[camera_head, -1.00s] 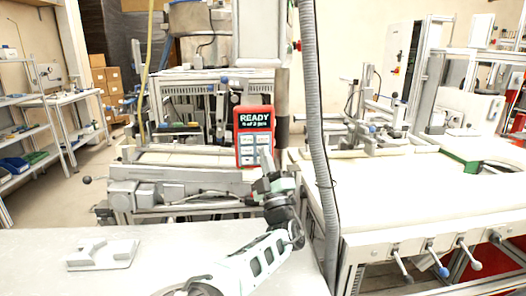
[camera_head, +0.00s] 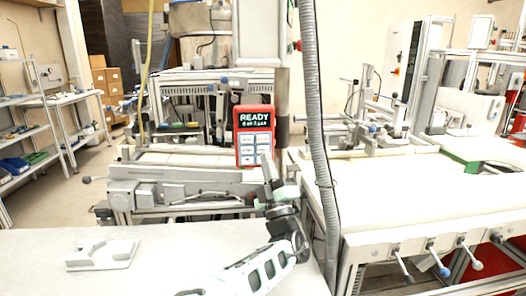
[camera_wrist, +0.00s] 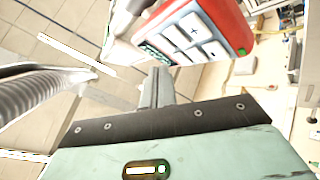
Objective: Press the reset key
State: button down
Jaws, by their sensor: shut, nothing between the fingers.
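A red control box (camera_head: 240,160) stands upright behind the white table, with a dark screen (camera_head: 254,118) reading READY above a smaller line. Below the screen are several pale keys (camera_head: 254,145); I cannot read which one is reset. In the wrist view the red box (camera_wrist: 232,18) is tilted at the top, with its keys (camera_wrist: 190,36) facing my fingers. My gripper (camera_head: 266,160) is shut and empty, at the lower right of the box in the head view. In the wrist view my gripper's fingertips (camera_wrist: 160,72) are just below the keys, seemingly apart from them.
A grey corrugated hose (camera_head: 318,130) hangs to the right of my arm and shows at the left of the wrist view (camera_wrist: 40,92). A white table (camera_head: 120,258) with a pale block (camera_head: 102,254) lies in front. A large white bench (camera_head: 420,200) stands right.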

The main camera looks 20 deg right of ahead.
jog(key=s, duration=0.2)
jog(key=shift+s+a, duration=0.25)
jog(key=shift+s, duration=0.15)
dwell(0.5)
